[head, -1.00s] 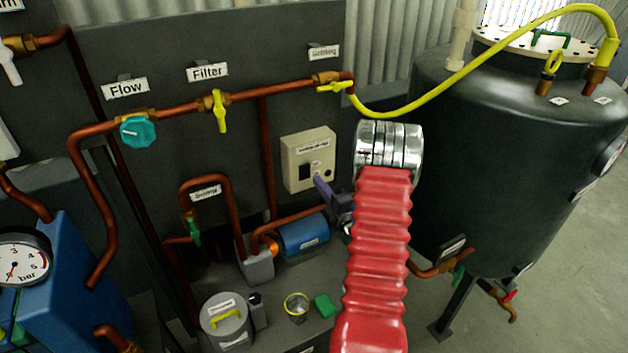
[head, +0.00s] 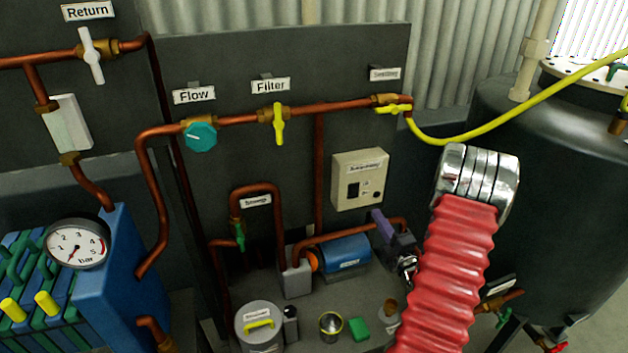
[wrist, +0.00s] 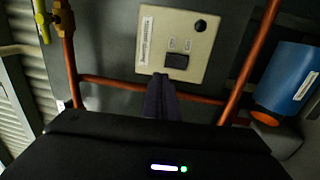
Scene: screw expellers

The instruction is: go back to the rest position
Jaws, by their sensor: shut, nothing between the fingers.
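My gripper (head: 379,217) is shut and empty, its purple fingers together. In the head view it is just below and right of the cream switch box (head: 347,202), partly beside my red-sleeved arm. In the wrist view the gripper (wrist: 160,88) points up toward the cream switch box (wrist: 150,57), whose dark rocker switch (wrist: 176,61) and round black knob (wrist: 200,26) show. The fingertips overlap the box's lower edge in that picture. I cannot tell the gap between them.
Copper pipes (head: 238,119) run across the panel. A blue pump (head: 343,252) sits below the box. A yellow hose (head: 470,134) leads to the dark tank (head: 548,200) at right. A pot (head: 258,315), a small can (head: 331,325) and a green block (head: 358,327) stand on the lower surface.

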